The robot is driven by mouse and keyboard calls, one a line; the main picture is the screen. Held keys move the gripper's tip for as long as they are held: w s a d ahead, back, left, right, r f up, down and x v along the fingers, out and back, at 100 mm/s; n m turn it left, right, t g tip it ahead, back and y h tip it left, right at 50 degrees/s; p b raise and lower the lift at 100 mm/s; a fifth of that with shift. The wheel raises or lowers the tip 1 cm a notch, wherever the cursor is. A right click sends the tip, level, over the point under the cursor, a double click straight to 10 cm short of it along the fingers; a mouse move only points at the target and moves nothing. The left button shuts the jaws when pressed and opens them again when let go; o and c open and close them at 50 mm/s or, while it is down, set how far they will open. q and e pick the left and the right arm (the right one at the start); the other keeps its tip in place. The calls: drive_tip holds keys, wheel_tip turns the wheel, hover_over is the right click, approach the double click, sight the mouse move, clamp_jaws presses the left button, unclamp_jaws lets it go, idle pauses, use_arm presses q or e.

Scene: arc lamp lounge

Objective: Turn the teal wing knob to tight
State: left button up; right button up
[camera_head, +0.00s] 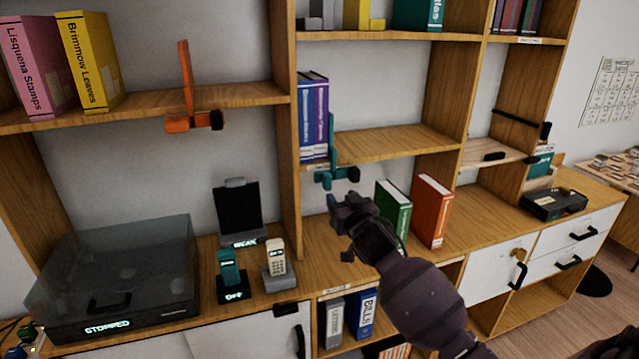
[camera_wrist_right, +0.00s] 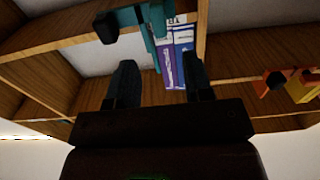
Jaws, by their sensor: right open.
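A teal bookend clamp (camera_head: 325,176) is on the edge of the middle shelf, beside purple and blue books. A dark knob (camera_head: 353,174) sticks out at its right end; its wing shape and setting are too small to tell. In the right wrist view the teal clamp (camera_wrist_right: 128,18) is at the top, with the dark knob (camera_wrist_right: 106,28) left of it. My right gripper (camera_head: 340,226) is open and empty, just below the clamp and apart from it. Its two fingers (camera_wrist_right: 158,72) point up toward the shelf in the wrist view. My left gripper is not in view.
Purple and blue books (camera_head: 313,115) stand left of the teal clamp. Green (camera_head: 393,210) and orange (camera_head: 431,212) books stand right of my right gripper. An orange clamp (camera_head: 186,122) is on the left shelf. Two phones and a turntable (camera_head: 120,265) occupy the left counter.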

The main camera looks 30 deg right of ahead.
sight(329, 183)
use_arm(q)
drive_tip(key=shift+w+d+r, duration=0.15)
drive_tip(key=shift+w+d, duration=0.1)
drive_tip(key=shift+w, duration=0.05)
use_arm(e)
drive_tip(key=x, duration=1)
drive_tip(key=shift+w, duration=0.35)
drive_tip(key=shift+c, duration=0.2)
clamp_jaws()
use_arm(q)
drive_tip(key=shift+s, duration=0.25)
